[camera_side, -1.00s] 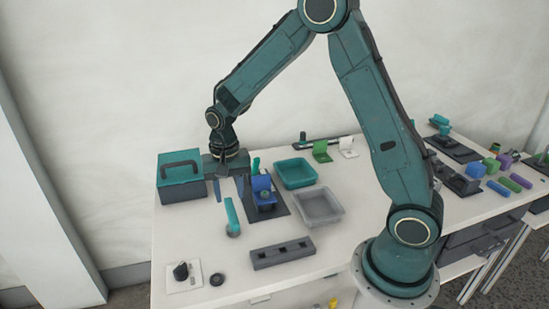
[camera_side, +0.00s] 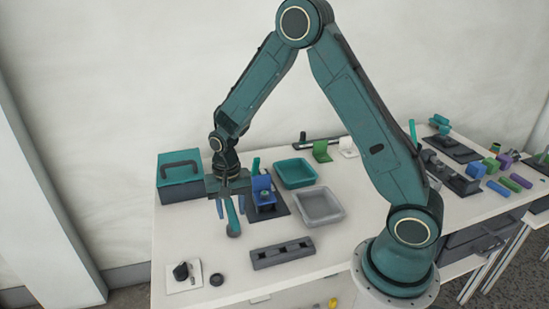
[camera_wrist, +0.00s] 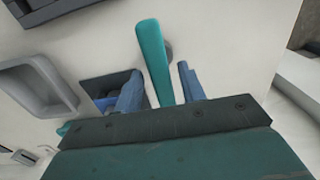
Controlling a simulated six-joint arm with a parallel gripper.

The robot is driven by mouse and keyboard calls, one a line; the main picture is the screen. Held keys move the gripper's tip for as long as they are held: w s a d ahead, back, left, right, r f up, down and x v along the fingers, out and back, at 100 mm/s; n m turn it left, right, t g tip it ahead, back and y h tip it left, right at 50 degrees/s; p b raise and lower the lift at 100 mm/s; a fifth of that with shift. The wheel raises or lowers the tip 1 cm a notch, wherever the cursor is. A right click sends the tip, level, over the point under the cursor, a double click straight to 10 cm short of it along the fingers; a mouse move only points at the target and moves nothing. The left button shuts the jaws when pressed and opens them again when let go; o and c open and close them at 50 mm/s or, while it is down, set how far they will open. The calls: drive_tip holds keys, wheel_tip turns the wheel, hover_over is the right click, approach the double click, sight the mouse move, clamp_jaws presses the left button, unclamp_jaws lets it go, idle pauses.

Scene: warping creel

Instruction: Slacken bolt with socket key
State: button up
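The teal bar runs between my fingers in the wrist view (camera_wrist: 152,55), with a gap on each side. My gripper (camera_side: 232,207) is open over the key, fingers pointing down; it also shows in the wrist view (camera_wrist: 160,88). I cannot tell how far the fingertips are above the table. The blue fixture (camera_side: 262,184) stands on a dark plate (camera_side: 281,207) with a small round part on it that may be the bolt.
A teal-lidded box (camera_side: 181,190) stands behind left. A teal tray (camera_side: 315,173) and a grey tray (camera_side: 340,207) stand to the right. A dark slotted block (camera_side: 282,252) lies in front. A white plate with a black knob (camera_side: 182,271) and a black ring (camera_side: 216,279) are front left.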

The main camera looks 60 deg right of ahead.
clamp_jaws()
drive_tip(key=shift+r, duration=0.15)
drive_tip(key=shift+r, duration=1.4)
drive_tip(key=shift+r, duration=0.1)
drive_tip(key=shift+r, duration=1.9)
